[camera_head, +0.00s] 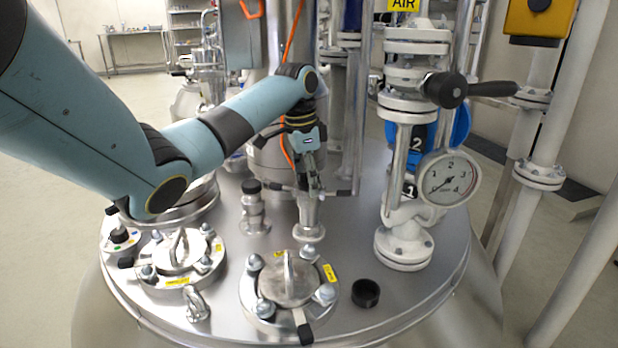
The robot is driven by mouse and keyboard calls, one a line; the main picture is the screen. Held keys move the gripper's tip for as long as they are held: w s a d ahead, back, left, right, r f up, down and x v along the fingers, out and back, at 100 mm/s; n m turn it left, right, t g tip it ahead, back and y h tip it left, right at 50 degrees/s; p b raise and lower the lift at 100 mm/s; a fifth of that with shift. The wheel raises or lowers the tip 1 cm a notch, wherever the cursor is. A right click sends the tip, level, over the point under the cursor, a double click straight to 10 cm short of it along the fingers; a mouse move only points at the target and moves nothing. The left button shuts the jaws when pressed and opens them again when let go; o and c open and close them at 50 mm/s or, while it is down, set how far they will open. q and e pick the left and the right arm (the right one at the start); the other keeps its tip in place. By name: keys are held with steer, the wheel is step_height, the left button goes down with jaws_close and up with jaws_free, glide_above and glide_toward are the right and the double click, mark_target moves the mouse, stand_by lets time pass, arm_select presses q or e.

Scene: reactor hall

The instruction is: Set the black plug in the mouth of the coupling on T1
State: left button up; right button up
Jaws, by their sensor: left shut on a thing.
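A short black cup-shaped piece (366,293), which looks like the black plug, stands on the steel vessel lid at the front right, apart from other fittings. An upright metal fitting (309,215), which looks like the coupling, rises from the lid near its middle. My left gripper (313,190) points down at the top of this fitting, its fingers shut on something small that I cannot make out. The fingers hide the fitting's mouth. I see no T1 label. My right gripper is not in view.
A bolted hatch (289,282) and a second hatch (182,252) stand at the front. A black-capped fitting (254,208) stands left of the gripper. A valve pipe with a gauge (449,178) stands to the right. The lid around the black piece is mostly clear.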

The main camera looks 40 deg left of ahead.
arm_select(q)
steer(key=shift+f, duration=0.1)
steer(key=o, duration=1.2)
steer(key=r, duration=0.7)
steer(key=shift+s+a+r, duration=0.2)
steer(key=shift+s+r, duration=0.05)
steer(key=shift+s, duration=0.15)
